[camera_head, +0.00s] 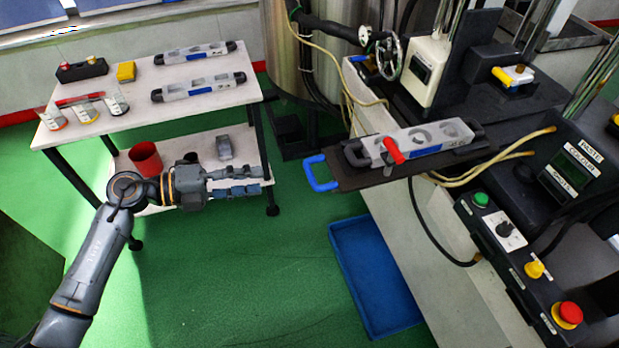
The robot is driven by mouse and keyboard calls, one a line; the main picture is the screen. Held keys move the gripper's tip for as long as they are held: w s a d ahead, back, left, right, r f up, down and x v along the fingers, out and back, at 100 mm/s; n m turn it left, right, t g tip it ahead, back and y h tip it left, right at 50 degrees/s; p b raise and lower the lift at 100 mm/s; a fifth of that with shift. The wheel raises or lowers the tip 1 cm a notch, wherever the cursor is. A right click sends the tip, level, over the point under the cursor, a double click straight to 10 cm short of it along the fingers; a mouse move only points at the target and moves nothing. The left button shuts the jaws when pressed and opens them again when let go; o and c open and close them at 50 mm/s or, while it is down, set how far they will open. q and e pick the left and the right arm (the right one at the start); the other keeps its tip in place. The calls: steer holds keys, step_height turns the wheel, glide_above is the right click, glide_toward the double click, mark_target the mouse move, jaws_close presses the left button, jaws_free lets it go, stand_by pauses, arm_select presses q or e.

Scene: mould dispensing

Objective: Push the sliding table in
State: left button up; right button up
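The sliding table (352,182) is a dark plate that sticks out to the left from the machine, past the edge of the bench. A blue loop handle (319,173) is on its left end. A grey mould (425,138) with dark end grips and a red lever (394,150) lies on the plate. My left gripper (263,181) is left of the blue handle, apart from it. Its two fingers point right with a narrow gap between them, and nothing is held. My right gripper does not show.
A white two-tier cart (190,118) at left carries two more moulds, cups and a yellow block; a red cup (145,158) is on its lower shelf. A blue tray (378,280) lies on the green floor below the sliding table. A control box with buttons (525,262) is at right.

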mark_target(311, 173)
arm_select(q)
steer(key=shift+p+x, duration=1.35)
steer(key=shift+x, duration=5.45)
steer(key=shift+r, duration=0.1)
jaws_close()
